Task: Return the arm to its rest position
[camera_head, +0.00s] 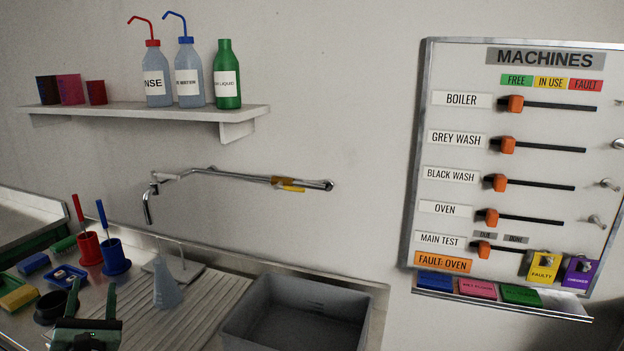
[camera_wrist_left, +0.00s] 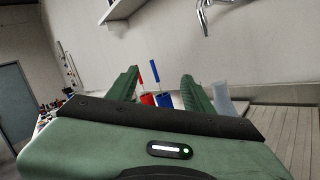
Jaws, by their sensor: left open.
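My left gripper (camera_head: 91,300) is at the lower left of the head view, over the front of the counter beside the sink. Its two green fingers point up and stand apart, with nothing between them. In the left wrist view the fingers of my left gripper (camera_wrist_left: 160,85) are also spread and empty. A red cup (camera_wrist_left: 147,99) and a blue cup (camera_wrist_left: 164,101) with brushes show beyond the gap between them. My right gripper is in neither view.
A conical flask (camera_head: 165,285) stands right of my left gripper, on the ribbed drainboard (camera_head: 205,310). The grey sink basin (camera_head: 300,320) is farther right. A dark round dish (camera_head: 50,307) and a blue tray (camera_head: 65,277) lie close by. A shelf (camera_head: 190,113) and machines board (camera_head: 520,165) hang on the wall.

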